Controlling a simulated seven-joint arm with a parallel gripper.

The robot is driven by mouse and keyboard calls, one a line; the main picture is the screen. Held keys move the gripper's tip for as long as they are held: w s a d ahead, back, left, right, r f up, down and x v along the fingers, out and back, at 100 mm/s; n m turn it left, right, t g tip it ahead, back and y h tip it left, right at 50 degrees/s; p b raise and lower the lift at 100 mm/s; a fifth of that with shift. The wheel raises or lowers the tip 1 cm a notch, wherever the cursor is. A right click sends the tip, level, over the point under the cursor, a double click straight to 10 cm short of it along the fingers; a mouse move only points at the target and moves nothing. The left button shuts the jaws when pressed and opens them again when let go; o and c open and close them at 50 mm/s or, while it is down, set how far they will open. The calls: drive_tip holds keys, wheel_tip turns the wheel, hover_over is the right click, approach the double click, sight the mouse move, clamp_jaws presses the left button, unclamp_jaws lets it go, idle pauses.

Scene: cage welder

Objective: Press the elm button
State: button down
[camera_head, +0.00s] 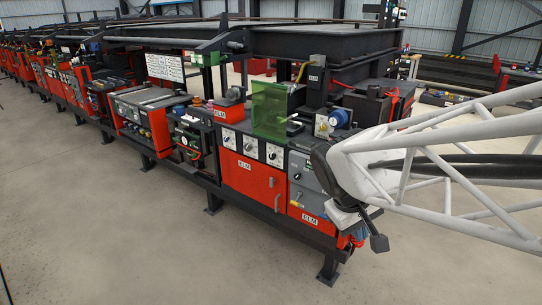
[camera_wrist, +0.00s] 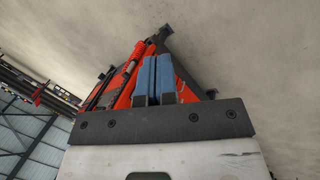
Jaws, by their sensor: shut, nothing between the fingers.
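The welder's front has a red cabinet with a white ELM label (camera_head: 245,164) and a lower red panel with another ELM label (camera_head: 309,219). I cannot tell which small control is the elm button. Control panels with round dials (camera_head: 250,146) sit above the red cabinet. A grey switch box (camera_head: 301,168) stands to their right, partly hidden by my arm. My gripper (camera_wrist: 154,78) is shut and empty, its two blue fingers side by side in the wrist view.
A green translucent screen (camera_head: 269,110) stands above the dials. A blue-faced round gauge (camera_head: 338,118) is just left of my arm. Red and black machine parts (camera_wrist: 122,88) lie beyond my fingers in the wrist view. The concrete floor (camera_head: 130,235) in front is clear.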

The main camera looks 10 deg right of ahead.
sight(325, 187)
drive_tip(key=w+d+f+n+h, duration=0.3)
drive_tip(key=w+f+n, duration=0.1)
drive_tip(key=w, duration=0.6)
drive_tip(key=w+d+f+n+t+h, duration=0.1)
drive_tip(key=w+d+f+n+h, duration=0.2)
drive_tip(key=w, duration=0.8)
drive_tip(key=w+d+f+n+h, duration=0.4)
drive_tip(key=w, duration=0.6)
drive_tip(key=w+a+f+n+t, duration=0.2)
drive_tip(key=w+f+n+t, duration=0.3)
drive_tip(key=w+f, duration=0.6)
drive_tip(key=w+a+f+n+t+y, duration=0.1)
drive_tip(key=w+a+f+n+t, duration=0.2)
drive_tip(key=w+f+n+t, duration=0.3)
drive_tip(key=shift+w+f+n, duration=1.2)
drive_tip(key=shift+w+f, duration=1.25)
drive_tip(key=shift+f, duration=1.65)
drive_tip(key=x, duration=1.3)
drive_tip(key=shift+f, duration=0.1)
drive_tip(key=shift+w+d, duration=0.3)
drive_tip(key=shift+w, duration=0.05)
